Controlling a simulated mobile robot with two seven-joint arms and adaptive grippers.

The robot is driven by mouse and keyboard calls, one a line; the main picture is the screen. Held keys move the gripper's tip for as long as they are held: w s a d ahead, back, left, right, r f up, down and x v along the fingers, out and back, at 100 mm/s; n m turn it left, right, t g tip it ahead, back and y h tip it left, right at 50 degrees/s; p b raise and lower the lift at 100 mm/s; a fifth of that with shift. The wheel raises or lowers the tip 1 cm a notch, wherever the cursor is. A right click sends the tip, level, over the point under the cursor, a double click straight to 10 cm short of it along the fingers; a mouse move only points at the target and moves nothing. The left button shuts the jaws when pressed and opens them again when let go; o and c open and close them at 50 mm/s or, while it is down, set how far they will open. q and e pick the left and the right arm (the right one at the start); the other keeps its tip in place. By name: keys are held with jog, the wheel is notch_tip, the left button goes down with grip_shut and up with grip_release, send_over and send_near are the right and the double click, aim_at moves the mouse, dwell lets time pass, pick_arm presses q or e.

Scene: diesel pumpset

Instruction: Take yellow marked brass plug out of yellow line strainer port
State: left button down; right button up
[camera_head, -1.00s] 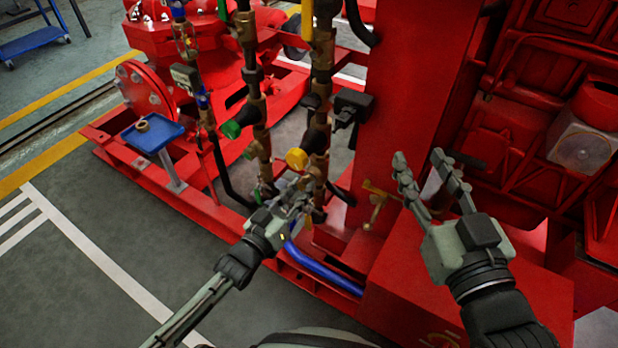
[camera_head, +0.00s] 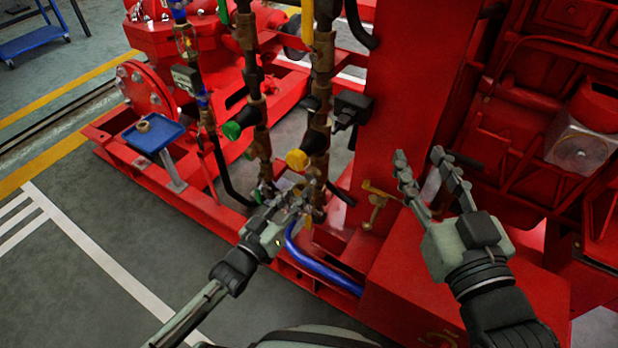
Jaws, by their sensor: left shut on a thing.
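The yellow line is the right-hand brass and dark pipe (camera_head: 322,60), with a yellow cap (camera_head: 296,159) partway down. Its strainer (camera_head: 316,172) is low on this pipe, partly behind my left fingers. My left gripper (camera_head: 306,197) is at the bottom of the yellow line, shut on the yellow marked brass plug. The fingers largely hide the plug, and I cannot tell whether it is still in the port. My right gripper (camera_head: 422,166) is open and empty, in front of the red upright to the right.
A parallel line with a green cap (camera_head: 231,129) stands to the left. A blue tray (camera_head: 152,136) holding a small brass ring (camera_head: 143,126) stands farther left. A blue hose (camera_head: 318,264) runs below my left gripper. A brass valve (camera_head: 377,203) juts out beside my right gripper.

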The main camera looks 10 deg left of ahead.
aim_at(298, 193)
pick_arm(q)
jog(key=shift+p+v, duration=0.75)
jog(key=shift+v, duration=1.15)
